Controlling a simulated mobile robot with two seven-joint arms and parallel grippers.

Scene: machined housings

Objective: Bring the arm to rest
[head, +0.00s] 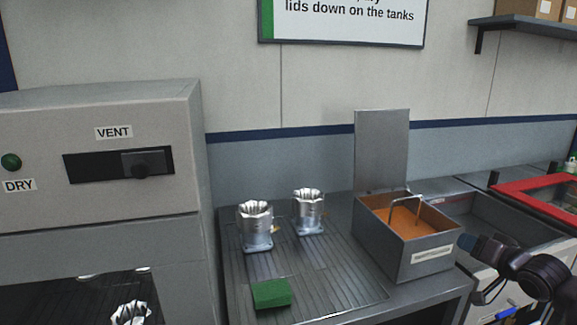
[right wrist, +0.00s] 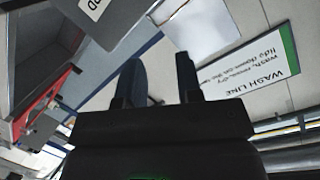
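My right gripper (head: 468,243) is at the right of the head view, beside the right end of the grey tank (head: 432,262). In the right wrist view its two fingers (right wrist: 159,78) stand apart with nothing between them, so it is open and empty. Two shiny metal housings (head: 257,228) (head: 309,212) stand upright on the grooved drainboard (head: 335,282). Another housing (head: 130,313) shows partly in the lower opening of the cabinet at the left. My left gripper is not in view.
The tank's lid (head: 381,150) stands open above orange liquid (head: 403,217) with a wire handle (head: 405,196). A green block (head: 271,294) lies on the drainboard. The grey cabinet (head: 100,105) has a vent slider (head: 146,164). A red-rimmed basin (head: 535,201) is at right.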

